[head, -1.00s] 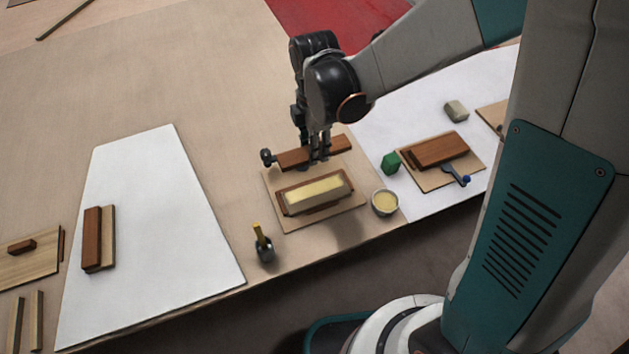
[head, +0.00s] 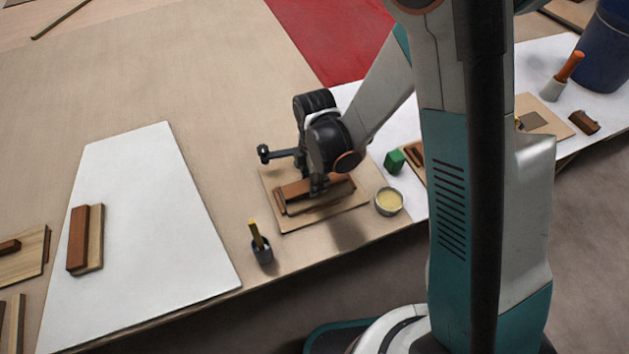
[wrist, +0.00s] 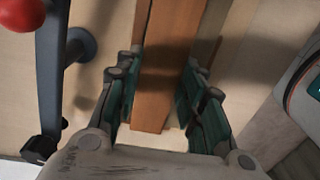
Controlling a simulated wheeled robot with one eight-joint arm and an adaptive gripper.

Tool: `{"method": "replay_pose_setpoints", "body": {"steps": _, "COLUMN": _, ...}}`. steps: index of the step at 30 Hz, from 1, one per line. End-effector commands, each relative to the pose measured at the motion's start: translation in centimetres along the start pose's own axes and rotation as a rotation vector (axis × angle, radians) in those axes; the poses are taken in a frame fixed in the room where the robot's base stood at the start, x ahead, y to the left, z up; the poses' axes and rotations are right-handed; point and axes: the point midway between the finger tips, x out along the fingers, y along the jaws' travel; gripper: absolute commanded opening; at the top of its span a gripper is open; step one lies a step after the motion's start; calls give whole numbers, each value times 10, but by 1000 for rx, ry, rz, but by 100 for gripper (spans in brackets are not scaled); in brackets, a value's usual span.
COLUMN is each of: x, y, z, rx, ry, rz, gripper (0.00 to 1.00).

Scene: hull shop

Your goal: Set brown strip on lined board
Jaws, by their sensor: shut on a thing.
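The brown strip (head: 292,190) is held between the fingers of my gripper (head: 318,188). In the wrist view the strip (wrist: 168,65) runs lengthwise between the two green-padded fingers (wrist: 157,90). In the head view it lies over the pale-topped block on the tan board (head: 350,212), roughly in line with that block. The block's cream face is covered by the strip and my gripper. I cannot tell whether the strip touches it.
The white sheet (head: 150,230) has free room.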

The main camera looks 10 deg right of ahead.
Motion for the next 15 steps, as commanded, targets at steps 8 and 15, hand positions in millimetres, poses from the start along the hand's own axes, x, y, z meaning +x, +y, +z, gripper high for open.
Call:
{"method": "replay_pose_setpoints", "body": {"steps": 8, "x": 2, "y": 0, "z": 0, "rx": 0, "ry": 0, "rz": 0, "gripper": 11}}
{"method": "replay_pose_setpoints", "body": {"steps": 15, "x": 4, "y": 0, "z": 0, "rx": 0, "ry": 0, "rz": 0, "gripper": 56}}
